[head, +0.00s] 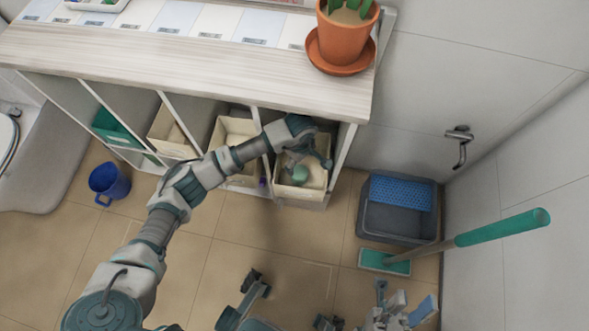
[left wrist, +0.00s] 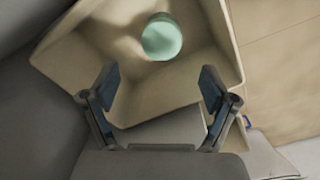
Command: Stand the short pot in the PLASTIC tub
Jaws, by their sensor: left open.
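A short, round, pale green pot (head: 300,174) is inside the cream tub (head: 300,194) at the right end of the shelf's lower row. In the left wrist view the pot (left wrist: 162,37) lies near the tub's back wall, beyond my fingertips. My left gripper (head: 311,153) is over this tub; in the left wrist view (left wrist: 160,88) its fingers are spread with nothing between them, apart from the pot. My right gripper (head: 402,309) is low at the bottom of the head view, clear of the tubs; its finger gap is unclear. I cannot read which tub is PLASTIC.
Other cream tubs (head: 233,133) and a green tub (head: 117,129) stand left along the shelf. A potted plant (head: 342,42) stands on the top. A blue bucket (head: 109,183), a grey basin (head: 394,228) and a green-handled mop (head: 502,227) are on the floor.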

